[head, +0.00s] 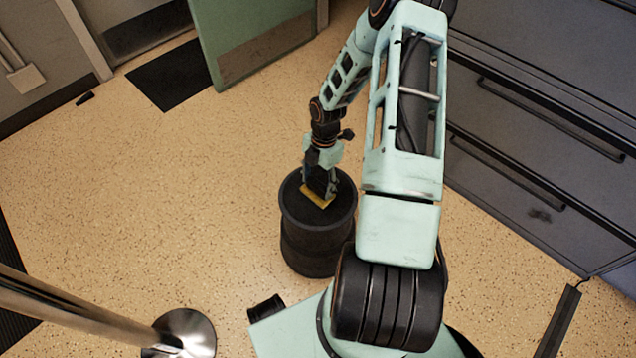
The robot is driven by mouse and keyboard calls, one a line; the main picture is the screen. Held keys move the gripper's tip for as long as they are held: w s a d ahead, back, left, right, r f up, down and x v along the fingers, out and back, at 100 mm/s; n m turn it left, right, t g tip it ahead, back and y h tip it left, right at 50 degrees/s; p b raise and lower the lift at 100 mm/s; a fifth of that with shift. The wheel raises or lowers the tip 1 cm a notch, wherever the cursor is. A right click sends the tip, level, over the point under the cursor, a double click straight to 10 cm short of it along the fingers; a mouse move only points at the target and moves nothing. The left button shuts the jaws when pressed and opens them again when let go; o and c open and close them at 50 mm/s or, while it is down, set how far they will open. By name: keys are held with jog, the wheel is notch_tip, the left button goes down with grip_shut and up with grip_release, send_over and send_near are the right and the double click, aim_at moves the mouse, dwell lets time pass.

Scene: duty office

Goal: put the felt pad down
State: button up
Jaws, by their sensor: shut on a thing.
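The felt pad (318,197) shows as a small flat yellow piece at my gripper's fingertips. My gripper (319,189) points down and is shut on the pad. Both are over the top of a dark round drum-like stand (312,238). The fingers hide part of the pad. I cannot tell whether the pad touches the stand's top or is held just above it.
A metal post with a round base (186,333) stands at the lower left. Dark drawers (535,140) line the right side. A green door (250,40) and a dark mat (170,76) are at the back. The speckled floor left of the stand is clear.

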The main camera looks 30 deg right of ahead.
jog(key=o, duration=1)
jog(key=shift+o, duration=0.2)
jog(key=shift+f, duration=0.15)
notch_tip(320, 180, up, 11)
jog(key=d+p, duration=0.1)
jog(key=p, duration=0.2)
jog(key=shift+w+f, duration=0.15)
